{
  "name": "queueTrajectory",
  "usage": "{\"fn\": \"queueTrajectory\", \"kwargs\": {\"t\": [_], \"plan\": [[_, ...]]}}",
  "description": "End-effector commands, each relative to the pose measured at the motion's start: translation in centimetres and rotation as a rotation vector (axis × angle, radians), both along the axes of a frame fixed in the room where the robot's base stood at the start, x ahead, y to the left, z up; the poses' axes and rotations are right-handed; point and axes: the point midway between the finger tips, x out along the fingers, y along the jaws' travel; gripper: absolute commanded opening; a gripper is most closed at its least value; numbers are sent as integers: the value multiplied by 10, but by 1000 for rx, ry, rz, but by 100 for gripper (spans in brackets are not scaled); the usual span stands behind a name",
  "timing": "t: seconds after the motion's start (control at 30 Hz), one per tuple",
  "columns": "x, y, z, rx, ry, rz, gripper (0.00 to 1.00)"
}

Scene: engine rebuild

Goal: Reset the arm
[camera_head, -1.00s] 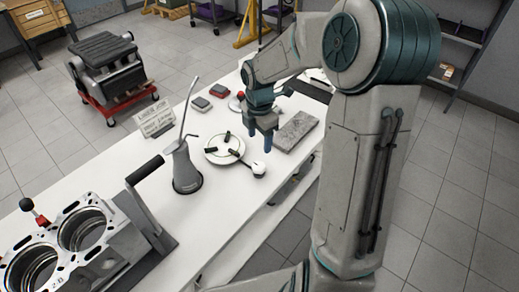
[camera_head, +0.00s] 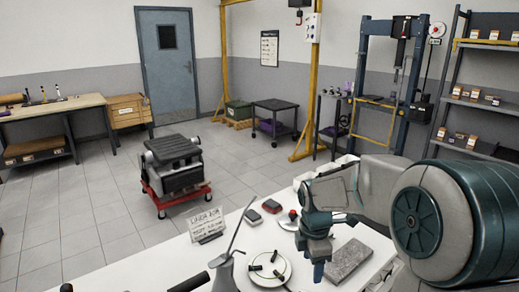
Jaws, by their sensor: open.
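My gripper (camera_head: 318,272) points down over the white workbench (camera_head: 128,272), between a round white dish and a grey block in the picture. Its blue fingers overlap each other from this angle. I see nothing held in them. My arm comes in from the right side, bent, with its large teal joint close to the camera.
Near my gripper are the white dish (camera_head: 283,264) with dark pieces, the flat grey block (camera_head: 348,262), an oil can (camera_head: 224,272) and a sign (camera_head: 207,224). An engine (camera_head: 175,165) on a red dolly stands behind the bench. Open floor lies to the left.

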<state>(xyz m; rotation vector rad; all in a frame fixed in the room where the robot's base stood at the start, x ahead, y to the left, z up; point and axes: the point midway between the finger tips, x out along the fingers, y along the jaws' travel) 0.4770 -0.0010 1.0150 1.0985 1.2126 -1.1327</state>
Motion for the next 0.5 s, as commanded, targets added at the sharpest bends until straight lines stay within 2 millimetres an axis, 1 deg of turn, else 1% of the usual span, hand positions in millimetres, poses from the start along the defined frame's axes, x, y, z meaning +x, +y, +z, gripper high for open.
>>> {"fn": "queueTrajectory", "kwargs": {"t": [0.03, 0.2, 0.4, 0.5], "plan": [[-13, 1, 10, -17, -21, -92, 61], [-57, 1, 34, -28, -99, -484, 61], [-111, 0, 54, 38, -192, -955, 61], [-136, 0, 59, 99, -222, -1181, 61]]}}
